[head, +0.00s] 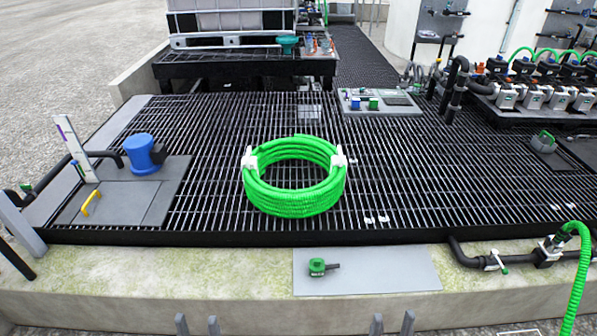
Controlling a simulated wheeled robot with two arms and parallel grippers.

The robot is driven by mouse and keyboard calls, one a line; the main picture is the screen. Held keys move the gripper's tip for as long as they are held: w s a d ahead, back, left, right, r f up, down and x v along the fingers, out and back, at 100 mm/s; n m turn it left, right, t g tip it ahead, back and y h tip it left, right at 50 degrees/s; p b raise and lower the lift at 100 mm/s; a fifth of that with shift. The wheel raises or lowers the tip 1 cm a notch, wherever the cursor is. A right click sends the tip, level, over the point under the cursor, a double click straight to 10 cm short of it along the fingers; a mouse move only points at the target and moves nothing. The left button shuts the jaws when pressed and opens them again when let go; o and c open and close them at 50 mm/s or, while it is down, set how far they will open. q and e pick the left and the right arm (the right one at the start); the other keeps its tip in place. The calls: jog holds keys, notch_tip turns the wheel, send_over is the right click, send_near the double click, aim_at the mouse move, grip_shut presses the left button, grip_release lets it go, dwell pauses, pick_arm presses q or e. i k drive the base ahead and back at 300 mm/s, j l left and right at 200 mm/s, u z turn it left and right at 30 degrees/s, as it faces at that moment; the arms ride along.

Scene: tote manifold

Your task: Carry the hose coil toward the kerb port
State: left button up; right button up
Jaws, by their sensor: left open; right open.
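A bright green hose coil (293,204) lies flat on the black grating in the middle of the head view. White clips (339,160) sit on its left and right sides. My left gripper (198,325) shows only its fingertips at the bottom edge, spread apart and empty, in front of the kerb and left of the coil. My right gripper (392,324) shows likewise to the right, open and empty. Both are well apart from the coil. A black pipe fitting (546,251) with a green hose stands at the kerb on the right; I cannot tell whether it is the kerb port.
A grey plate (375,270) on the concrete kerb (170,275) carries a small green valve-like part (318,267). A blue cap (141,153) and a yellow handle (91,202) stand on the left. A white tote (225,20) stands behind. Grating around the coil is mostly clear.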

aim_at(418, 184)
jog(key=i, duration=1.55)
